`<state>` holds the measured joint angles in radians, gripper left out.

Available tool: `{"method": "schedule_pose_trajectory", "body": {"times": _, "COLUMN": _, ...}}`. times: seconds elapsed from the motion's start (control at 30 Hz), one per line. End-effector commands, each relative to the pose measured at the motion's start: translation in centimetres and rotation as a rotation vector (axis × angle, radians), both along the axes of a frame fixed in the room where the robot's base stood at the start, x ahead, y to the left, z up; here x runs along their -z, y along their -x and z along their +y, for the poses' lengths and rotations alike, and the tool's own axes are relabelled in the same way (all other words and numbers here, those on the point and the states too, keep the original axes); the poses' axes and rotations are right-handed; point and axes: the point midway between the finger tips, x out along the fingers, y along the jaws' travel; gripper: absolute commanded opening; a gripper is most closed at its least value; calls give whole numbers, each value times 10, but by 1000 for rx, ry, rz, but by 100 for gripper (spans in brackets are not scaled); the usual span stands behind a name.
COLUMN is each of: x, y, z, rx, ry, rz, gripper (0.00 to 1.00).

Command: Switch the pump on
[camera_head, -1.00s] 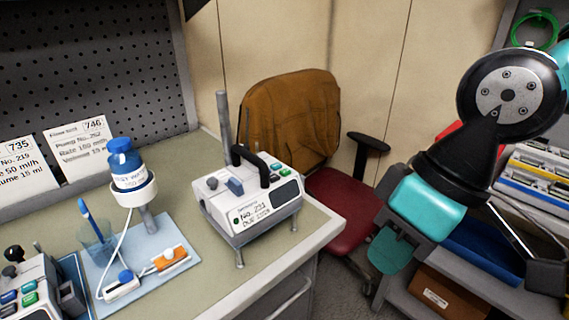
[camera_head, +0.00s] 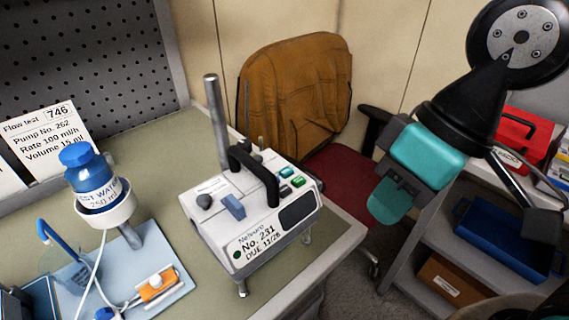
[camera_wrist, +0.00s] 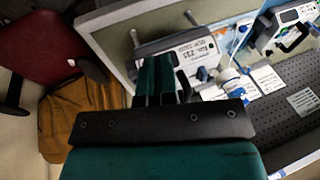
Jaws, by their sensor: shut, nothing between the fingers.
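The white pump (camera_head: 258,212) stands upright on the bench, near its right corner. Its front reads No. 231, DUE 11/26, beside a dark display. A black carry handle (camera_head: 256,172) arches over its top, with a blue lever, a dark knob and green buttons around it. My gripper (camera_head: 389,202) is in the air to the right of the pump, apart from it, shut and empty. In the wrist view the shut fingers (camera_wrist: 155,80) cover part of the pump (camera_wrist: 195,52), and its controls are hard to make out there.
A water bottle (camera_head: 88,175) sits in a holder on a blue tray (camera_head: 172,300) to the pump's left, with tubing and an orange clamp (camera_head: 158,284). A Pump No. 262 card (camera_head: 50,145) leans behind. An orange-backed chair (camera_head: 295,100) stands beyond the bench. A cart with blue bin (camera_head: 505,240) is right.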

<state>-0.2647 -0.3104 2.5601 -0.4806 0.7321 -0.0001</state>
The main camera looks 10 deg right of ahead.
Motion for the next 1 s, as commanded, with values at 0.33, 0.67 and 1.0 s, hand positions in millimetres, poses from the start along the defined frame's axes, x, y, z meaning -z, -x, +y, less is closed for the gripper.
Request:
{"method": "schedule_pose_trajectory", "body": {"times": 0.33, "x": -49, "y": -37, "z": 21, "rx": -11, "ry": 109, "rz": 25, "gripper": 0}}
{"method": "schedule_pose_trajectory", "body": {"times": 0.67, "x": -95, "y": -96, "z": 90, "rx": 14, "ry": 341, "rz": 12, "gripper": 0}}
{"method": "schedule_pose_trajectory", "body": {"times": 1.0, "x": -92, "y": -102, "z": 99, "rx": 24, "ry": 366, "rz": 4, "gripper": 0}}
